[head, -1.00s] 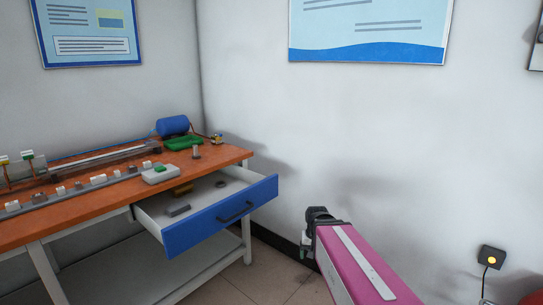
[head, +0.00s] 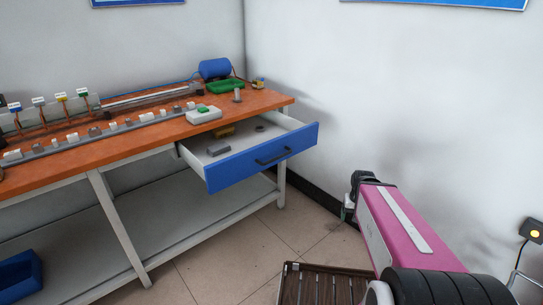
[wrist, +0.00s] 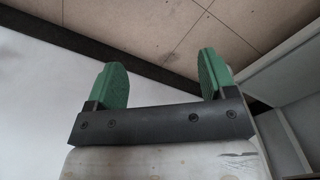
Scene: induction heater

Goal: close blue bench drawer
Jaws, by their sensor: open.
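The wrist view also shows floor, wall and a pale frame at the right.
The orange-topped bench (head: 80,160) carries a rail of small parts, a green tray (head: 226,87) and a blue cylinder (head: 214,68). A white wall (head: 400,100) stands behind my arm. A dark slatted item (head: 320,284) is at the bottom. Tiled floor before the drawer is clear.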

